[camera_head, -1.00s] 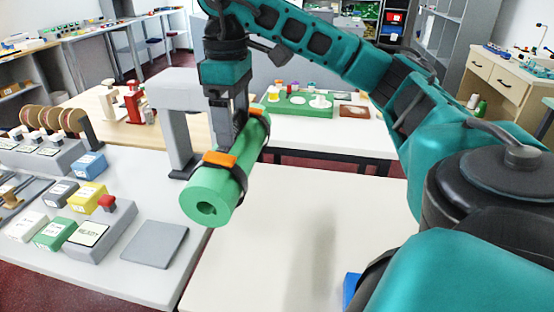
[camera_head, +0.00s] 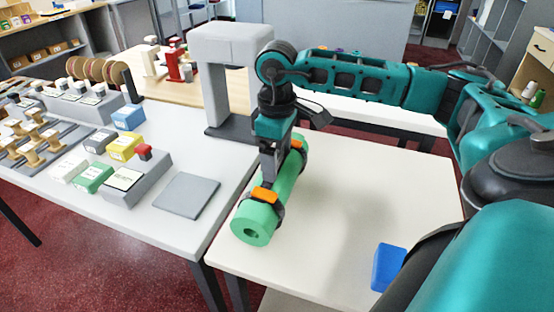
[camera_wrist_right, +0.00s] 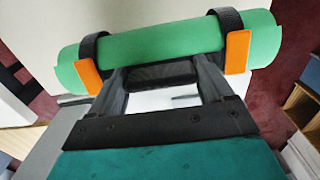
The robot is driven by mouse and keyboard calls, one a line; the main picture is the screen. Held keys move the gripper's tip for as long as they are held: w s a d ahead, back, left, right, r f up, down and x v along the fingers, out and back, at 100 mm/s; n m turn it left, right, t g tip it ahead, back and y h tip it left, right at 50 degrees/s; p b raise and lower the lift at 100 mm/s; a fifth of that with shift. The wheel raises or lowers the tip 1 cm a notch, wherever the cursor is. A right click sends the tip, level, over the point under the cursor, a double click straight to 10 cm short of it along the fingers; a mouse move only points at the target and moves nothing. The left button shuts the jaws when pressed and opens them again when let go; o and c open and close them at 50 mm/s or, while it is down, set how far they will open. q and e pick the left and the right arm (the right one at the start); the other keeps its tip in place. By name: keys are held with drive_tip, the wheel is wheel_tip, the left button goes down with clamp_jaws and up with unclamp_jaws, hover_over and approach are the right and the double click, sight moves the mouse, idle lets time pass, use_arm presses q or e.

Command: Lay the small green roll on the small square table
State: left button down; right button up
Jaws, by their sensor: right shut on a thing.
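The green roll (camera_head: 283,188) is in my right gripper (camera_head: 282,172), over the left part of a cream-topped table (camera_head: 349,215). In the head view the roll's near end, with a dark hole, points toward the camera. I cannot tell whether the roll touches the table top. My left gripper is not in view.
A blue block (camera_head: 388,267) sits at the table's near right. To the left, a grey-white counter (camera_head: 150,215) holds a flat grey plate (camera_head: 186,195), coloured boxes and stamp racks. A grey arch-shaped stand (camera_head: 232,45) rises behind the roll.

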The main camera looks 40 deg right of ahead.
drive_tip(key=shift+f, duration=0.6)
drive_tip(key=o, duration=1.5)
drive_tip(key=shift+f, duration=0.1)
drive_tip(key=shift+c, duration=0.2)
drive_tip(key=shift+r, duration=0.25)
wheel_tip(320, 180, up, 12)
drive_tip(key=shift+p, duration=0.4)
